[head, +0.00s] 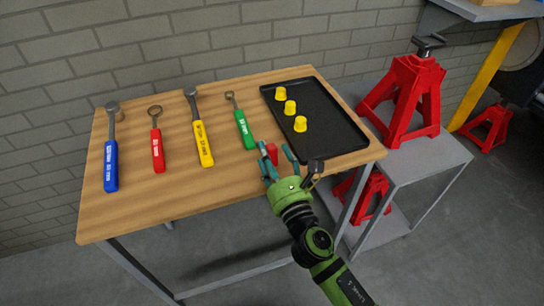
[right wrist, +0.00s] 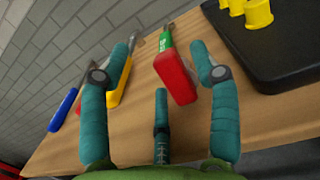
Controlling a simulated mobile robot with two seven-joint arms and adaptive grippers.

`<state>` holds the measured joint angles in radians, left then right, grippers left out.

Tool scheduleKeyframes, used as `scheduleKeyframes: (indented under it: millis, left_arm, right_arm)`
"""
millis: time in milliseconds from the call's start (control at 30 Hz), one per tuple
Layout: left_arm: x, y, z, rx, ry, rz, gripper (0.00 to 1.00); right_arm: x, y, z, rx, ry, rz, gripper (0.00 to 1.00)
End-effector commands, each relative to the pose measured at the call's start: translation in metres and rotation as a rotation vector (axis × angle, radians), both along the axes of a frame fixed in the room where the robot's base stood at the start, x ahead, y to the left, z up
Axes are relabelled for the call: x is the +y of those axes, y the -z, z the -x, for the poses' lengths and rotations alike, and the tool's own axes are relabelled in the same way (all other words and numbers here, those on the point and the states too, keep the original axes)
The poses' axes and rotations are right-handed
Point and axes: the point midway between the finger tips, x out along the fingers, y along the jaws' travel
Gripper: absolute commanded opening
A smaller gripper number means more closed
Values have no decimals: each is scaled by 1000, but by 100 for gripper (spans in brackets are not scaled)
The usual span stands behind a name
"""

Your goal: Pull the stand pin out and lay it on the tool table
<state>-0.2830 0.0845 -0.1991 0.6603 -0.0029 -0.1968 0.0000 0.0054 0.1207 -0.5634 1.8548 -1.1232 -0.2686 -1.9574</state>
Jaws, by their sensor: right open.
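A short red piece (head: 271,153) lies on or just above the tool table (head: 190,215), near its front right, between my right gripper's fingers. It looks like the stand pin's red grip, but I cannot be sure. In the right wrist view this red piece (right wrist: 176,78) shows a grey side, and its far end lies close to a green handle. My right gripper (head: 276,154) is open around it, with fingers on both sides and a gap to each in the right wrist view (right wrist: 166,65). A large red jack stand (head: 405,100) stands upright on a grey bench. My left gripper is not in view.
Blue (head: 111,166), red (head: 158,154), yellow (head: 204,143) and green (head: 244,129) handled tools lie in a row on the table. A black tray (head: 340,132) holds three yellow cups (head: 290,107). Other red stands (head: 488,128) are lower down. The table's front left is clear.

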Motion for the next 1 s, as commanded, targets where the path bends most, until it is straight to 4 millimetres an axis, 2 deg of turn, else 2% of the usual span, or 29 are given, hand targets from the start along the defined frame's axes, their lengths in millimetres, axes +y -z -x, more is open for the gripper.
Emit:
scheduleKeyframes:
  millis: [133,233,600,800,1000]
  left_arm:
    - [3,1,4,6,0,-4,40]
    - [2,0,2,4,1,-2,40]
    - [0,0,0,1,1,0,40]
    - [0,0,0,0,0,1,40]
    - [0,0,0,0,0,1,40]
  right_arm:
    - [-2,2,6,3,0,1,62]
    - [-6,5,18,5,0,0,62]
    - [-30,13,86,6,2,-1,62]
    - [-36,15,104,3,-3,9,62]
    - [-39,15,112,-1,-1,1,62]
